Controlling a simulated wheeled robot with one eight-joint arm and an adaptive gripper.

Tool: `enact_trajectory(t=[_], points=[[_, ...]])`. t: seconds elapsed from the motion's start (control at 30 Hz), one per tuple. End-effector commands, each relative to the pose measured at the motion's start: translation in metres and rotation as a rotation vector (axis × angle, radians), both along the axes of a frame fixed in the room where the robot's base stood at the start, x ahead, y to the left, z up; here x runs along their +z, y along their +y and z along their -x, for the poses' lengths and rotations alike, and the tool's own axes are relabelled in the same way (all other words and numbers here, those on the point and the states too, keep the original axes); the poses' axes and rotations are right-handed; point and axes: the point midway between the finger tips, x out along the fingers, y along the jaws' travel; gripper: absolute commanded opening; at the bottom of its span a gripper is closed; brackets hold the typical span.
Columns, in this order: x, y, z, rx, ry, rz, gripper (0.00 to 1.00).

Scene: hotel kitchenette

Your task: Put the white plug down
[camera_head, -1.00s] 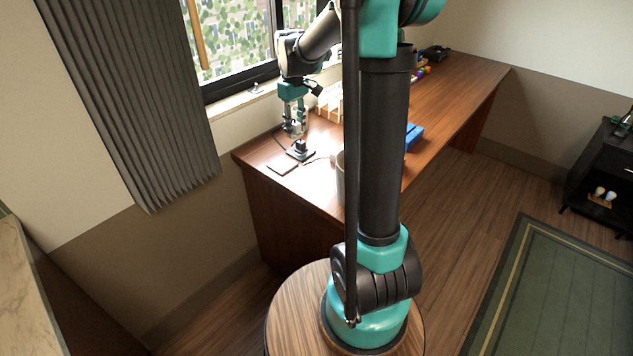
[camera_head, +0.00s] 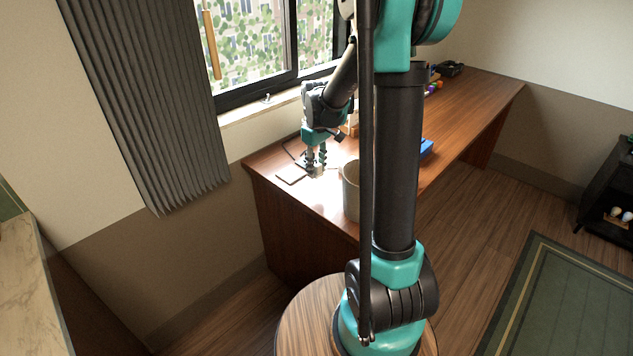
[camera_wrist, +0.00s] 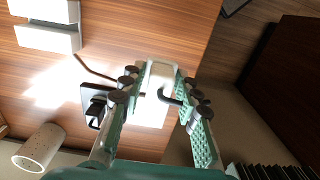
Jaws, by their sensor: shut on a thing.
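A white plug (camera_wrist: 160,74) is between the fingertips of my gripper (camera_wrist: 160,90) in the wrist view. The fingers are shut on it, over the wooden desk. A dark curved piece shows just below the plug. In the head view my gripper (camera_head: 316,170) is low over the desk's near left part, beside a beige bin. The plug cannot be made out there. I cannot tell whether the plug touches the desk.
A black base with a black block (camera_wrist: 95,107) sits close left of the fingers. The beige bin (camera_head: 351,190) stands right of my gripper. White blocks (camera_wrist: 45,37) are at the wrist view's top left. The wooden desk (camera_head: 470,105) is largely clear farther right.

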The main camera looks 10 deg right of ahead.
Motion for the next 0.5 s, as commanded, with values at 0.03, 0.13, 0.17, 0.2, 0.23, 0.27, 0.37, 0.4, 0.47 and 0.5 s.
enact_trajectory(t=[0.03,0.13,0.17,0.2,0.23,0.27,0.37,0.4,0.47,0.5], points=[[-0.008,0.0,0.0,0.0,0.0,0.0,0.0],[-0.017,0.0,0.0,0.0,0.0,0.0,0.0],[-0.019,0.0,0.0,0.0,0.0,0.0,0.0],[-0.021,0.0,0.0,0.0,0.0,0.0,0.0],[-0.023,0.0,0.0,0.0,0.0,0.0,0.0],[-0.026,0.0,0.0,0.0,0.0,0.0,0.0],[-0.04,0.0,0.0,0.0,0.0,0.0,0.0],[-0.046,0.0,-0.001,0.0,0.0,0.0,0.0],[-0.053,0.0,0.0,0.0,0.0,0.0,0.0],[-0.056,0.0,0.0,0.0,0.0,0.0,0.0]])
